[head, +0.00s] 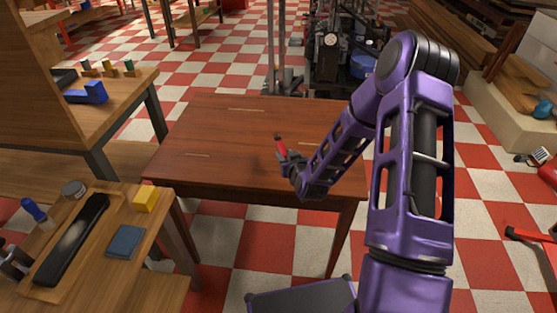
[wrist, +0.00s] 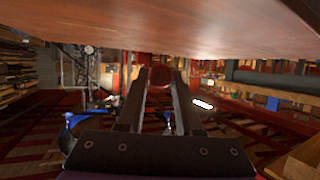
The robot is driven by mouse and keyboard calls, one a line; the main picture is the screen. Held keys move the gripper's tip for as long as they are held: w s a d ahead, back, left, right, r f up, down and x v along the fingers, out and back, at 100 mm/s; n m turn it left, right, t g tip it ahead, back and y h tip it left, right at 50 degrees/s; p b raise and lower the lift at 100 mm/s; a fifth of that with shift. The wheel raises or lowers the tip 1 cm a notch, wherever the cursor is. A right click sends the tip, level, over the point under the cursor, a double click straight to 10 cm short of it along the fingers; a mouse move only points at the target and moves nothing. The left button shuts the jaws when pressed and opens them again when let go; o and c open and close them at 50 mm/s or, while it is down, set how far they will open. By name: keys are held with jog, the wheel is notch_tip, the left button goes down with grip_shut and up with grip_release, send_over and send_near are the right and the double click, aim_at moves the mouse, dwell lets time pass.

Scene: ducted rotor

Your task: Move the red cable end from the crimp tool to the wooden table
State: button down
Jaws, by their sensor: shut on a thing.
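The red cable end (head: 280,144) is a small red piece at the tip of my gripper (head: 284,154). My gripper is shut on it. In the wrist view the red cable end (wrist: 161,73) shows between the two fingertips (wrist: 160,80). The wooden table (head: 215,135) is reddish brown with a bare top, and my gripper is over its right half in the head view. The tabletop also shows along the upper edge of the wrist view (wrist: 180,25). I cannot tell whether the cable end touches the tabletop. I cannot make out the crimp tool.
A workbench (head: 177,277) at lower left holds a black tray (head: 72,240), a yellow block (head: 146,198) and a blue-grey square (head: 124,241). Another bench at upper left holds a blue tool (head: 88,93). Machinery (head: 335,45) stands behind the table. The tabletop is mostly clear.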

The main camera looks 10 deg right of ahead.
jog(key=shift+f+b, duration=0.4)
jog(key=shift+f, duration=2.65)
jog(key=shift+f, duration=0.1)
jog(key=shift+f+b, duration=0.15)
jog(key=shift+b, duration=0.15)
jog(key=c, duration=0.6)
grip_release()
jog(key=shift+r, duration=0.2)
jog(key=shift+s+r+p, duration=0.15)
jog(key=shift+r+p, duration=0.05)
jog(key=shift+p, duration=0.2)
jog(key=v, duration=1.1)
jog(key=shift+s+p, duration=0.3)
jog(key=shift+s, duration=0.05)
